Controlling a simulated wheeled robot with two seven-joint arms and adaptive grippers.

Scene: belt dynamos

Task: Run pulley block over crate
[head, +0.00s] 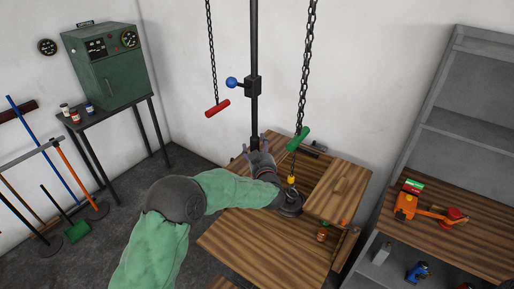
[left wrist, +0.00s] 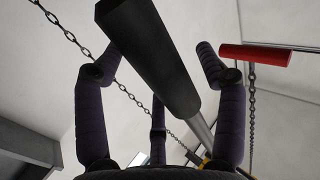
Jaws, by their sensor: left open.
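A green handle (head: 298,138) hangs beside the chain. My right gripper is not in view.
A red handle (head: 217,108) hangs left of the pole and shows in the left wrist view (left wrist: 255,55). A blue knob (head: 232,82) juts from the pole. A shelf with an orange tool (head: 405,206) stands at right. The front bench top (head: 265,245) is bare.

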